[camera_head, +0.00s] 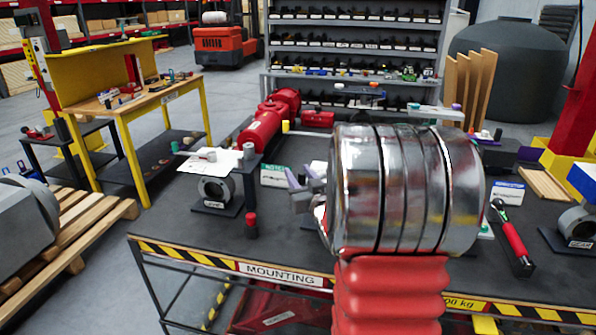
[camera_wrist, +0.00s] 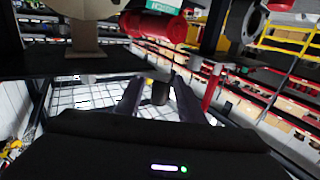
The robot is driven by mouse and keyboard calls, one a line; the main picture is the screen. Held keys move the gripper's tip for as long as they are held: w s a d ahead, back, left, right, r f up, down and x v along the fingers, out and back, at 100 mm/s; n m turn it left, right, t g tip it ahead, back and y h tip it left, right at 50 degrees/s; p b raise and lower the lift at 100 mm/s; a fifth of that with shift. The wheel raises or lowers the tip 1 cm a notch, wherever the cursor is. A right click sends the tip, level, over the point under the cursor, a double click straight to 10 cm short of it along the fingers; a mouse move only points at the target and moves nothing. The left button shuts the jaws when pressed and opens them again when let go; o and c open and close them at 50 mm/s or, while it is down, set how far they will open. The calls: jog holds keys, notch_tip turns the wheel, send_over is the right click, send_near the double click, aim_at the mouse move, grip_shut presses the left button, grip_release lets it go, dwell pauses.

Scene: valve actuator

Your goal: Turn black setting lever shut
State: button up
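My gripper (camera_head: 303,190) shows in the head view just left of my large metal arm link, which hides much of the bench. In the wrist view my gripper's two dark fingers (camera_wrist: 157,88) stand apart. A short dark cylindrical piece (camera_wrist: 160,93) shows between them, with gaps at its sides; I cannot tell whether it is the black setting lever. A red actuator body (camera_wrist: 155,25) with a green label lies beyond, at the top of the wrist view. In the head view a red actuator (camera_head: 262,128) lies on the bench behind my gripper. No lever can be made out clearly there.
The dark bench (camera_head: 190,235) has a striped front edge marked MOUNTING. A grey ring-shaped valve body (camera_head: 214,191) and a small red-topped piece (camera_head: 251,224) stand left of my gripper. A red-handled tool (camera_head: 512,240) lies at right. A yellow workbench (camera_head: 140,95) stands behind left.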

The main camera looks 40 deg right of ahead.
jog(key=shift+x, duration=1.1)
jog(key=shift+c, duration=0.5)
grip_shut()
jog(key=shift+d, duration=0.1)
